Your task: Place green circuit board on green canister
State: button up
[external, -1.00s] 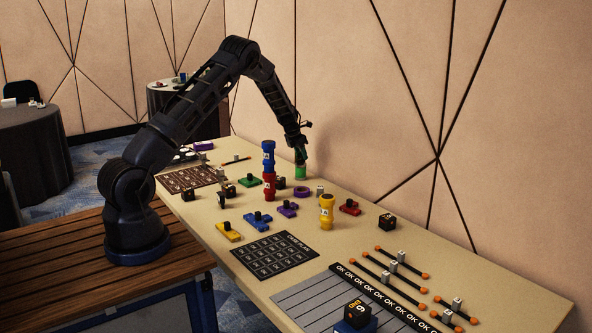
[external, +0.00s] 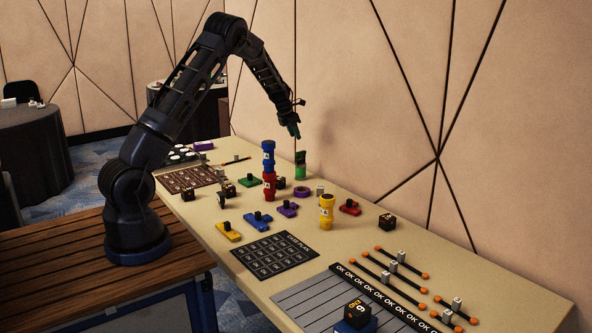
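The green canister (external: 300,171) stands upright near the table's wall-side edge, behind the stacked blue and red canisters. Its top looks dark; detail there is too small to tell. A flat green piece with a black knob (external: 249,182), which looks like the green circuit board, lies on the table to the left of the red canister. My gripper (external: 294,134) points down in the air a little above the green canister, apart from it. Whether its fingers are open or shut is too small to tell, and I see nothing clearly held in it.
A blue canister (external: 268,150) stands on a red canister (external: 269,187) close in front of the green one. A yellow canister (external: 326,214) stands to the right. Similar yellow, blue, purple and red pieces and dark cubes lie around. A purple ring (external: 302,192) lies near the green canister.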

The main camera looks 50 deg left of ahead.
jog(key=s+d+r+m+h, duration=0.2)
jog(key=s+d+r+m, duration=1.65)
jog(key=s+r, duration=0.55)
jog(key=s+d+m, duration=0.3)
jog(key=s+m, duration=0.2)
jog(key=s, duration=0.6)
jog(key=s+d+m+y, duration=0.1)
jog(key=s+d+m, duration=0.3)
jog(key=s, duration=0.7)
jog(key=s+d+m+y, duration=0.1)
jog(key=s+d+m, duration=0.3)
jog(key=s+m, duration=0.4)
jog(key=s, duration=0.2)
jog(key=shift+s+d+r, duration=0.15)
jog(key=shift+s+d, duration=0.05)
jog(key=shift+s, duration=0.2)
